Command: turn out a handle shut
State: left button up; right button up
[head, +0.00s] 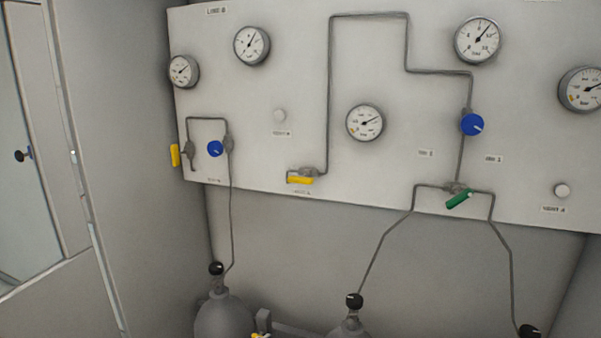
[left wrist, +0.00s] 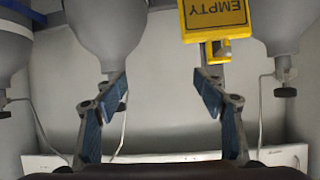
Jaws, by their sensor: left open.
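A horizontal yellow lever handle (head: 300,180) sits on a valve at the lower middle of the wall panel. A vertical yellow handle (head: 174,155) is at the panel's left edge. The small labels below are too blurred to read surely, so I cannot tell which handle is out A. A green handle (head: 459,199) is tilted on a valve at the right. My left gripper (left wrist: 163,95) is open and empty in the left wrist view, with its blue-padded fingers spread. No panel handle shows between them. Neither gripper shows in the head view.
The panel (head: 270,150) carries several gauges, thin pipes and blue knobs (head: 472,124). Grey gas cylinders (head: 224,315) with black knobs stand below. A yellow EMPTY sign (left wrist: 215,18) appears upside down beyond my left fingers. A cabinet door (head: 30,150) is at the left.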

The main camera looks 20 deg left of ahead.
pick_arm(q)
jog(key=w+a+r+t, duration=0.1)
jog(key=w+r+t, duration=0.2)
jog(key=w+r, duration=0.35)
jog(key=w+r+t, duration=0.2)
jog(key=w+r, duration=0.2)
jog(key=r, duration=0.5)
jog(key=n+t, duration=0.1)
jog(key=t, duration=0.4)
send_near(300, 178)
jog(key=x, duration=0.2)
jog(key=shift+w+d, duration=0.1)
jog(key=shift+w, duration=0.3)
jog(key=p+x, duration=0.2)
jog(key=x, duration=0.4)
jog(key=shift+w+p, duration=0.3)
jog(key=shift+p, duration=0.1)
jog(key=shift+w, duration=0.35)
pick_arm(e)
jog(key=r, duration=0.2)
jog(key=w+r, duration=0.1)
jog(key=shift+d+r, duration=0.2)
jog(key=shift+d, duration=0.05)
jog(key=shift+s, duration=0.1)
pick_arm(q)
jog(key=c, duration=1.2)
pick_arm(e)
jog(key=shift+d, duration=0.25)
